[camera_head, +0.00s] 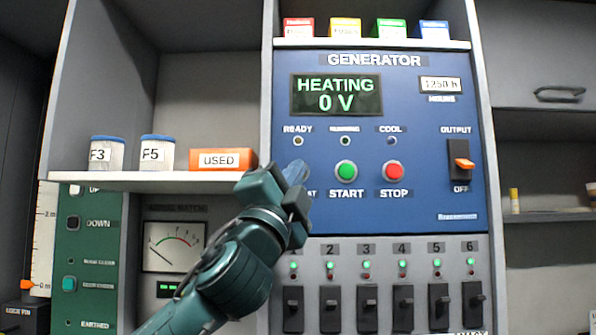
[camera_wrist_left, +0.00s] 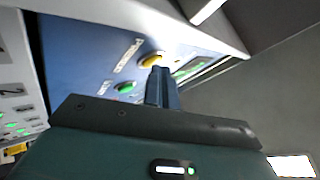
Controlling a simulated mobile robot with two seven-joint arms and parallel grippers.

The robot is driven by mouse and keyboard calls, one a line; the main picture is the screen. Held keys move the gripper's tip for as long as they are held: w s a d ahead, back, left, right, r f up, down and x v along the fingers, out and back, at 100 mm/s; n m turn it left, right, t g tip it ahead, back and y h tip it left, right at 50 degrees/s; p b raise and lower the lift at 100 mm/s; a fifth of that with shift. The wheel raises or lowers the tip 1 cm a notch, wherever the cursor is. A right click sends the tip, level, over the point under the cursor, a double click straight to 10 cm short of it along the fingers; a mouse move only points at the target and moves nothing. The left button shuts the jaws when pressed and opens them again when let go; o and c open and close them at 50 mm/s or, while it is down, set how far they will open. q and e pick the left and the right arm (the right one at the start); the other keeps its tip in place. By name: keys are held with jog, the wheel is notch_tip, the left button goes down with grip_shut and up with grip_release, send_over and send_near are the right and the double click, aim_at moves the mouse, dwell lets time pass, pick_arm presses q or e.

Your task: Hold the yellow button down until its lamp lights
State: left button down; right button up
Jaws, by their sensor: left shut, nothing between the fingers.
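The yellow button (camera_wrist_left: 152,60) shows in the left wrist view on the blue generator panel (camera_head: 430,215). In the head view my left gripper (camera_head: 296,173) hides it and most of its label. The gripper is shut and empty, and its fingertips (camera_wrist_left: 160,70) are at the button's edge in the wrist view. They look to be touching or very close; I cannot tell how far the button is pressed. The READY lamp (camera_head: 298,141) above looks unlit. The display (camera_head: 336,95) reads HEATING, 0 V. My right gripper is not in view.
The green START button (camera_head: 346,171) and red STOP button (camera_head: 394,171) are to the right of my fingers. The orange OUTPUT switch (camera_head: 464,163) is farther right. Several black switches sit below. An orange USED box (camera_head: 222,159) stands on the shelf at left.

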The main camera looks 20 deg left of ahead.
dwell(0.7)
pick_arm(q)
jog(key=shift+s+d, duration=0.2)
jog(key=shift+s, duration=0.55)
jog(key=shift+s, duration=0.1)
jog(key=s, duration=0.2)
jog(key=s+d, duration=0.1)
jog(key=s, duration=0.1)
jog(key=shift+s+d, duration=0.2)
jog(key=shift+s, duration=0.15)
